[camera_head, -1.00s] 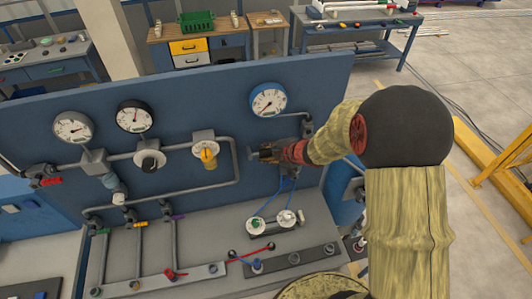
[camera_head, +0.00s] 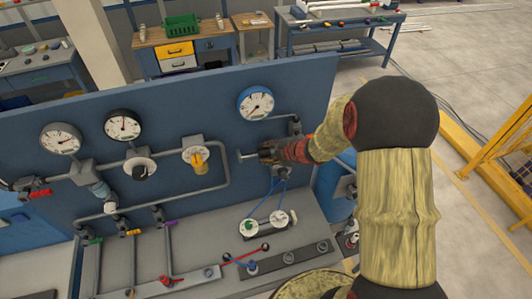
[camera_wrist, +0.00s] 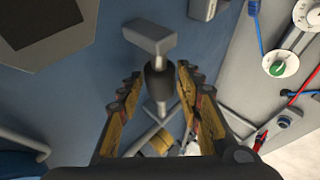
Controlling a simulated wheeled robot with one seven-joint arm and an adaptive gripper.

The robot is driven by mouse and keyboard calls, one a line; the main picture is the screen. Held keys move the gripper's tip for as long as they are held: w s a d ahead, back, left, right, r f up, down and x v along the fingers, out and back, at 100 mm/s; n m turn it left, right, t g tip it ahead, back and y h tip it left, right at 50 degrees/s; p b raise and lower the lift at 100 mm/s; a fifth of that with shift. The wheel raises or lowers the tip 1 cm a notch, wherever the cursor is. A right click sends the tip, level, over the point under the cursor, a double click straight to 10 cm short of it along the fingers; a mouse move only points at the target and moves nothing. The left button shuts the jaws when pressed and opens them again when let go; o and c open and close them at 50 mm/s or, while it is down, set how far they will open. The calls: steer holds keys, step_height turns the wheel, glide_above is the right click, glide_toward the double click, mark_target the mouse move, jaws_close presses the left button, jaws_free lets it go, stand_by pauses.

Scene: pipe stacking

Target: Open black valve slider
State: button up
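A grey T-shaped piece with a black sleeve (camera_wrist: 158,80) on its stem shows in the wrist view; the sleeve looks like the black valve slider. My gripper (camera_wrist: 158,76) has its two yellow-and-black fingers either side of the sleeve. The fingers are apart, and a gap shows between each finger and the sleeve. In the head view my gripper (camera_head: 264,154) is at the blue panel, below the right gauge. The grey end of the T (camera_head: 245,156) sticks out to its left. The black sleeve itself is hard to make out there.
The blue panel (camera_head: 60,212) carries pipes, gauges (camera_head: 255,103), a black knob (camera_head: 138,169) and a yellow knob (camera_head: 197,162). Below are a white dial unit (camera_head: 263,223) with blue hoses and a red lever (camera_head: 170,280). A yellow frame (camera_head: 485,160) stands on the floor at right.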

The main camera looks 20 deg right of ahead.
steer(key=v, duration=1.2)
